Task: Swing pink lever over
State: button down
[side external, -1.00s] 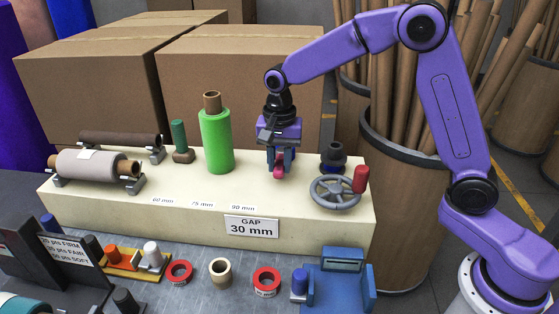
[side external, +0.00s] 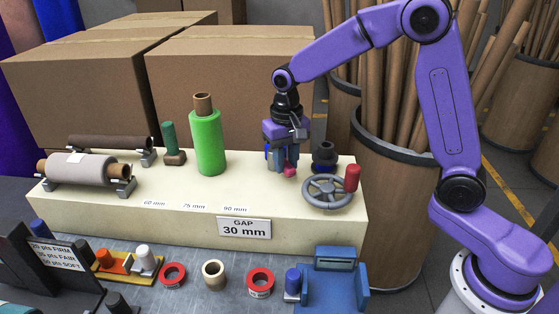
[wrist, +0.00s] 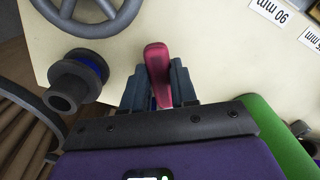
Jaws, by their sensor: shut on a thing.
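The pink lever (wrist: 158,70) lies between the fingers of my gripper (wrist: 160,88) in the wrist view, its rounded end sticking out past the fingertips. In the side external view only a small part of the pink lever (side external: 290,170) shows below my gripper (side external: 282,166). My gripper is shut on it, above the cream block (side external: 180,221). The lever's base is hidden by the fingers.
A grey handwheel (side external: 327,191) with a red knob (side external: 352,177) and a dark spool (side external: 324,158) stand close to the right of my gripper. A green roll (side external: 208,142) stands upright to its left. A "GAP 30 mm" sign (side external: 244,228) is on the block's front.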

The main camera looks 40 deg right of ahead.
jog(key=shift+s+d+n, duration=0.1)
jog(key=shift+d+n, duration=0.8)
jog(key=shift+n, duration=0.6)
jog(key=c, duration=0.9)
grip_release()
notch_tip(320, 180, up, 18)
jog(key=shift+f, duration=0.25)
